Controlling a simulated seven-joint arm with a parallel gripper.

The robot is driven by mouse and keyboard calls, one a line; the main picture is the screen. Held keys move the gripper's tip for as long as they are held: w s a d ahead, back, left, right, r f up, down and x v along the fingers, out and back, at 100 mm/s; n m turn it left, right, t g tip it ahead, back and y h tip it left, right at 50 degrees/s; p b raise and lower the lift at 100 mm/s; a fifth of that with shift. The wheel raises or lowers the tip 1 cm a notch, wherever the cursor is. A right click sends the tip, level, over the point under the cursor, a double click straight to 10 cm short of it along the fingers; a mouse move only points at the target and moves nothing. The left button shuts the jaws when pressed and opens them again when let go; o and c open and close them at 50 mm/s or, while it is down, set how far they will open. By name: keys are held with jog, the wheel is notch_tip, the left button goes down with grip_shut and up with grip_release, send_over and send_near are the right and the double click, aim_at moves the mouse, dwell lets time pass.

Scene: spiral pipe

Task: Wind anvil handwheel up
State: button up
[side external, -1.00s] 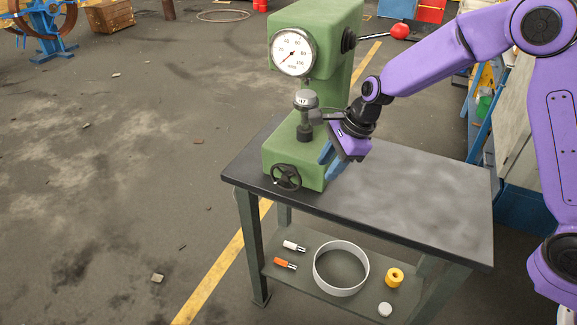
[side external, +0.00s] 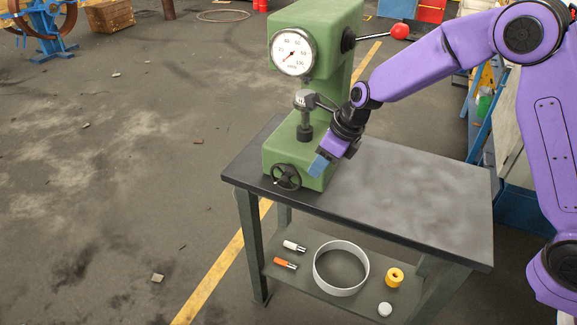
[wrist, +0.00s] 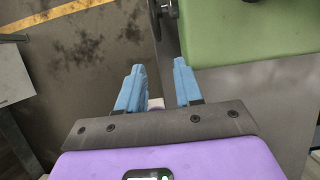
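The black handwheel (side external: 286,177) is on the front of the green press's base, low down, in the side view. A dark part at the top edge of the wrist view (wrist: 165,8) may be the wheel. Above the base, a dark stem (side external: 304,130) carries a grey round piece (side external: 305,99) below the dial. My gripper (side external: 319,165) points down and left, to the right of the wheel and apart from it. In the wrist view its two blue fingers (wrist: 161,78) are open, with nothing held between them.
The green press (side external: 318,25) has a white dial (side external: 294,52) and a red-knobbed lever (side external: 399,32). It stands on a dark table (side external: 420,200) with clear space at right. The lower shelf holds a white ring (side external: 341,286), a yellow spool (side external: 394,277) and small items.

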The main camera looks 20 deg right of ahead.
aim_at(289, 166)
jog(key=w+a, duration=0.4)
jog(key=shift+w+a, duration=0.3)
jog(key=x, duration=0.3)
jog(key=shift+f, duration=0.35)
jog(key=shift+w+a+f, duration=0.15)
jog(key=shift+f, duration=0.4)
jog(key=shift+c, duration=0.3)
grip_shut()
